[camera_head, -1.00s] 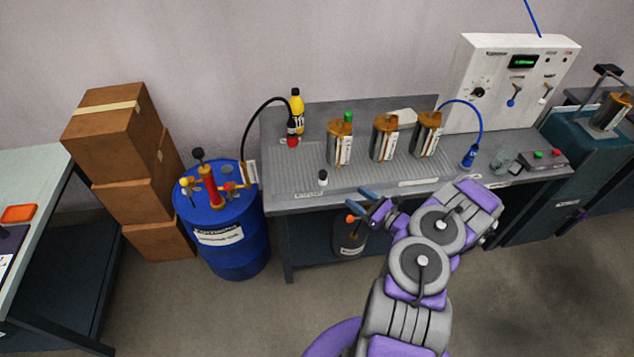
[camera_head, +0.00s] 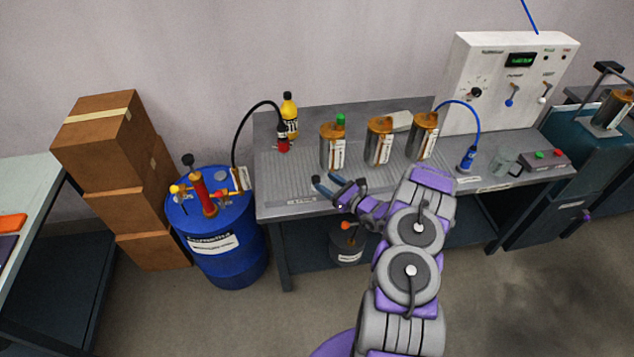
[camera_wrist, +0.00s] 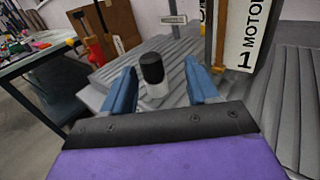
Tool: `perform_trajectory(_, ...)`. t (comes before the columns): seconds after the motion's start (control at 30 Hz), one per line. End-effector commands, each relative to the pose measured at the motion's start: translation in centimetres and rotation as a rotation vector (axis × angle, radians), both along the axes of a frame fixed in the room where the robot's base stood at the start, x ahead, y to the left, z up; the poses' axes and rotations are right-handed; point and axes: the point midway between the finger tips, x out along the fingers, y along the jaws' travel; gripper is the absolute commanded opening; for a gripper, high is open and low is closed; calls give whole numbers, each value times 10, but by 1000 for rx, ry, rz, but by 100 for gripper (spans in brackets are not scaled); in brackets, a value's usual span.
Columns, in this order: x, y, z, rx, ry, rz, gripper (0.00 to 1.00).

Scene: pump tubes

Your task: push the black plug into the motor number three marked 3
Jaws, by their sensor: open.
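The black plug (camera_wrist: 152,70), with a black top and white base, stands upright on the ribbed bench mat between my two blue fingers in the wrist view. My gripper (camera_head: 328,183) is open and low over the bench's front edge. The plug is hidden behind it in the head view. Three brown-and-silver motors stand in a row: left (camera_head: 333,148), middle (camera_head: 379,142) and right (camera_head: 423,137). The wrist view shows the label "MOTOR 1" (camera_wrist: 249,40) close beyond my right finger. The other motors' numbers are too small to read, so I cannot confirm which is marked 3.
A black hose ends at a red-tipped connector (camera_head: 283,146) by a yellow bottle (camera_head: 289,107). A blue plug (camera_head: 467,159) with a cable stands right of the motors. A blue barrel (camera_head: 215,235) stands left of the bench.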

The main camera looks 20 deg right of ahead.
Motion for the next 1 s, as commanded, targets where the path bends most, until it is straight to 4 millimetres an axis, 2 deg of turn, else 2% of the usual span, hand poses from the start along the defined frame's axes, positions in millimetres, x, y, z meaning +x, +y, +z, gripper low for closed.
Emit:
perform_trajectory(0.13, 16, 16, -6, -7, 0, 5, 59)
perform_trajectory(0.3, 34, 28, -4, -13, -1, 3, 59)
perform_trajectory(0.63, 38, 21, -4, -1, -2, 1, 58)
perform_trajectory(1.0, 39, 26, -4, -8, 0, -1, 23)
